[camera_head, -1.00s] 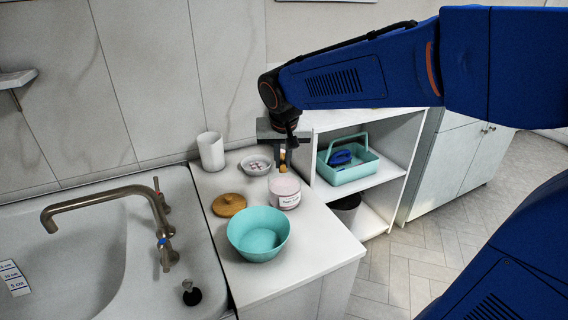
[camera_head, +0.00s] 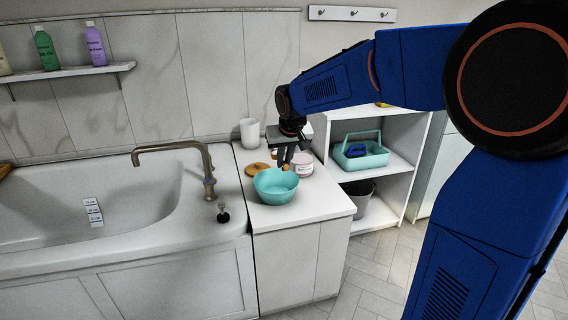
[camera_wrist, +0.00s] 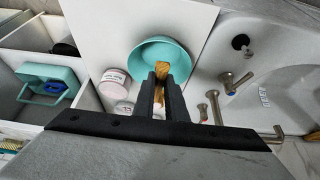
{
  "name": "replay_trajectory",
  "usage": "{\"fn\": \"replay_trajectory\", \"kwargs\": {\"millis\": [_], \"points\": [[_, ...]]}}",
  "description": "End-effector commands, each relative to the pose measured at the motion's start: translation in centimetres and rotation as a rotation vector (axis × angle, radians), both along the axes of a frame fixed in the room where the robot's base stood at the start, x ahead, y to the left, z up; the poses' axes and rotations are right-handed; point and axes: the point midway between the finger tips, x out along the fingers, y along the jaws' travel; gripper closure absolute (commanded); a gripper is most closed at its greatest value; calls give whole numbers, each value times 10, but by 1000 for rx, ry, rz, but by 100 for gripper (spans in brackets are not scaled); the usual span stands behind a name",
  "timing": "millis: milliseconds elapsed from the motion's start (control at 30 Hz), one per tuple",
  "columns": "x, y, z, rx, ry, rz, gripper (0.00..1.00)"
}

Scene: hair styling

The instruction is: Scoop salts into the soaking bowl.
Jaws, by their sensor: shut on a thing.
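The teal soaking bowl (camera_head: 275,189) stands on the white counter, and it also shows in the wrist view (camera_wrist: 143,60). The pinkish-white salts jar (camera_head: 303,166) stands open behind it to the right; it is left of my fingers in the wrist view (camera_wrist: 112,84). My gripper (camera_head: 285,161) is shut on a small wooden scoop (camera_wrist: 162,69). In the wrist view the scoop's end lies over the bowl's edge beside my fingertips (camera_wrist: 163,84). I cannot tell whether the scoop holds salts. The round wooden lid (camera_head: 256,169) lies on the counter left of the jar.
A white cup (camera_head: 249,132) stands at the counter's back. The bathtub (camera_head: 120,205) with its tap (camera_head: 190,147) is on the left. A shelf unit with a teal caddy (camera_head: 361,157) is on the right, with a dark bin (camera_head: 357,196) below.

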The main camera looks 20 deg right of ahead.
Motion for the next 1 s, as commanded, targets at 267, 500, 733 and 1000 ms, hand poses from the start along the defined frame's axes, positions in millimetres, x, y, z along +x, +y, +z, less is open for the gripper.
{"fn": "replay_trajectory", "kwargs": {"millis": [267,500,733,1000], "points": [[2,-1,-9,-1,0,4,100],[2,-1,-24,-1,0,3,100],[2,-1,-38,-1,0,3,100],[2,-1,-54,-1,0,3,100]]}}
